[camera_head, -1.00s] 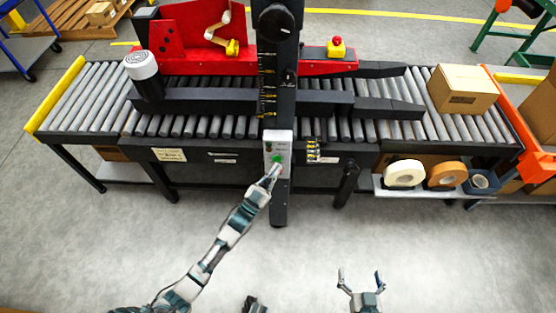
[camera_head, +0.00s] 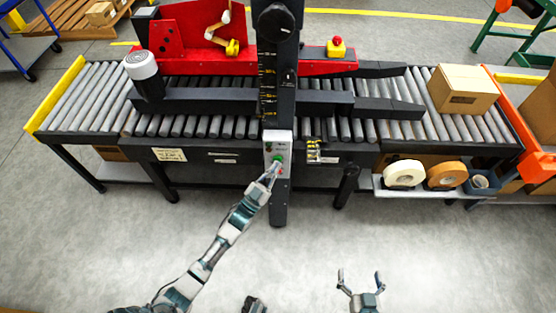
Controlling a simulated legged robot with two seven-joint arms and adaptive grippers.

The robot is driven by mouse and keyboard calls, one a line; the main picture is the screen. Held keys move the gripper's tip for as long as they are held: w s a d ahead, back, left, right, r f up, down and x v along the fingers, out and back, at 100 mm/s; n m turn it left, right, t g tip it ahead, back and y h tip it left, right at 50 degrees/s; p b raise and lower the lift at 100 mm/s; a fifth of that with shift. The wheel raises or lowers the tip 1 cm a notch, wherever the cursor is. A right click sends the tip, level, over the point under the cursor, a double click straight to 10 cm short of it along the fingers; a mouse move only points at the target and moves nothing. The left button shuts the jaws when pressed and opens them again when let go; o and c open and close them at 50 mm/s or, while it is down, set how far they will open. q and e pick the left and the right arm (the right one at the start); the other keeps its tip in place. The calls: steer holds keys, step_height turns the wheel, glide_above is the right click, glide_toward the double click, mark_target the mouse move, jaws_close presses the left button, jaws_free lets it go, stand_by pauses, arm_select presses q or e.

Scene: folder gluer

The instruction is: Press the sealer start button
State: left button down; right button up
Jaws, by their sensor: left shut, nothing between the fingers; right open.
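The sealer's control box (camera_head: 283,140) is a light grey panel on the black upright post in the middle of the machine. I cannot tell whether the tips touch a button. My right gripper (camera_head: 361,281) is open and empty, low in the view over the floor, well away from the machine.
A roller conveyor (camera_head: 215,126) runs across the view with black side guides. A cardboard box (camera_head: 463,89) sits on its right end. A red emergency button (camera_head: 337,41) sits on a yellow base behind. The floor in front is clear.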

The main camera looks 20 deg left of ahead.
arm_select(q)
steer(key=shift+w, duration=0.2)
arm_select(e)
steer(key=shift+f, duration=0.15)
arm_select(q)
steer(key=shift+s, duration=0.1)
steer(key=shift+s+d+p, duration=0.15)
steer(key=shift+s+p, duration=0.2)
steer(key=shift+s, duration=0.25)
arm_select(e)
steer(key=shift+r, duration=0.6)
steer(key=shift+r, duration=0.1)
arm_select(q)
steer(key=s+d+p, duration=0.1)
steer(key=s+p, duration=0.2)
steer(key=s, duration=0.2)
steer(key=shift+s+d, duration=0.35)
steer(key=shift+s, duration=0.05)
arm_select(e)
steer(key=r, duration=0.4)
steer(key=shift+w+t, duration=0.2)
steer(key=shift+t, duration=0.1)
steer(key=shift+f, duration=0.1)
